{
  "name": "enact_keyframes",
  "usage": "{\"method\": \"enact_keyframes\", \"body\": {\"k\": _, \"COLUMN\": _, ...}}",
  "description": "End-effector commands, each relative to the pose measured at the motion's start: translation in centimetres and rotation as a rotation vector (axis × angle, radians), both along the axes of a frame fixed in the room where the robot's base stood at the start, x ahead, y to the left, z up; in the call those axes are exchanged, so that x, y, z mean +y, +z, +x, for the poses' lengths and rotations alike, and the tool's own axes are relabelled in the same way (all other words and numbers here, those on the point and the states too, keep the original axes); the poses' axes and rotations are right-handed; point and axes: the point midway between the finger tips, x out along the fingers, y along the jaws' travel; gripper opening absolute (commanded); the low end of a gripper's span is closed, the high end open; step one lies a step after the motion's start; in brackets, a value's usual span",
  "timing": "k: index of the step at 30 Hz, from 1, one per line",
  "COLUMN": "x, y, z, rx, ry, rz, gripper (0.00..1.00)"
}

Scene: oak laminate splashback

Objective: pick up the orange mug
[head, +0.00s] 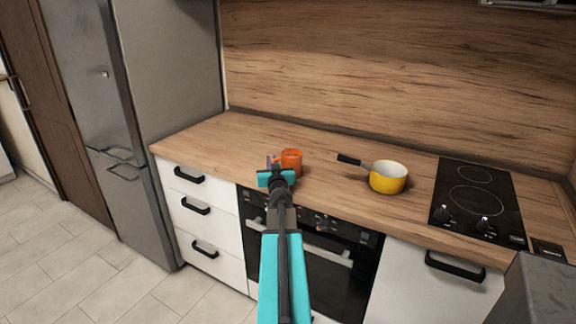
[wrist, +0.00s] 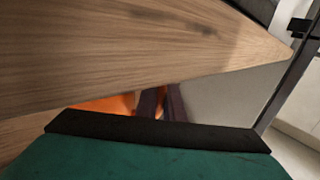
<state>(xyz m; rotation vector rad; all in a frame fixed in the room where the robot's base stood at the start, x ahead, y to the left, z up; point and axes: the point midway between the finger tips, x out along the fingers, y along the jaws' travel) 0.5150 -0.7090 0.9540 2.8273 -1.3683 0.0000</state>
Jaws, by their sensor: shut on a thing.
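The orange mug (head: 291,160) is on or just above the wooden worktop, near its front edge, in the head view. My gripper (head: 274,162) is at the left side of the mug, shut on it. In the wrist view a patch of the orange mug (wrist: 108,104) shows behind my dark gripper fingers (wrist: 158,103). Most of the mug is hidden there by my own wrist. I cannot tell whether its base touches the worktop.
A yellow saucepan (head: 386,179) with a dark handle stands to the right on the worktop (head: 225,137). A black hob (head: 477,202) lies further right. A tall grey fridge (head: 165,90) stands at the left. The worktop left of the mug is clear.

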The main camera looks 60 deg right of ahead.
Motion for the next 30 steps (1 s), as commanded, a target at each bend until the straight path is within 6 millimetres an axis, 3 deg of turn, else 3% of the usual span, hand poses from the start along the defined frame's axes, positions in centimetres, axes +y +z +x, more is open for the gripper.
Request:
{"method": "enact_keyframes", "body": {"k": 17, "x": 0.0, "y": 0.7, "z": 0.0, "rx": 0.0, "ry": 0.0, "rz": -0.001, "gripper": 0.0}}
{"method": "enact_keyframes", "body": {"k": 30, "x": -0.1, "y": 2.7, "z": -0.1, "rx": 0.0, "ry": -0.001, "rz": -0.002, "gripper": 0.0}}
